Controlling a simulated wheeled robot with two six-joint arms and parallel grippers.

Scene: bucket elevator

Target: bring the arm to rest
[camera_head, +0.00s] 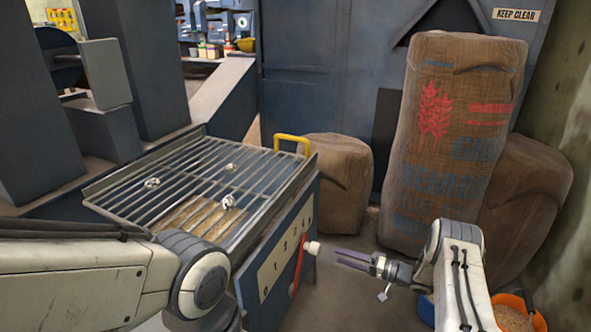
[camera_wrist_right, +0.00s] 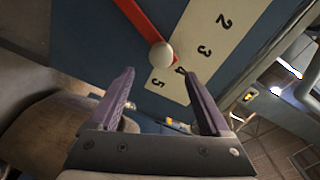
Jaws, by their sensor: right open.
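My right gripper (camera_head: 340,258) is open and empty. Its two purple fingers point left at the side panel of the hopper box. In the wrist view the fingers (camera_wrist_right: 166,78) stand on either side of the picture below a white round knob (camera_wrist_right: 161,55), with nothing between them. The knob also shows in the head view (camera_head: 312,247), just left of the fingertips and apart from them. It sits on a red lever (camera_head: 299,262) in front of a cream number plate (camera_wrist_right: 215,55); the wrist view shows it near the 4. My left arm (camera_head: 90,275) crosses the lower left; its gripper is out of view.
A metal grate (camera_head: 185,165) with several small pale lumps tops the hopper box, with a yellow handle (camera_head: 292,141) at its back. A tall printed sack (camera_head: 455,130) stands behind my right arm, with other sacks beside it. An orange bucket (camera_head: 515,312) stands at the lower right.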

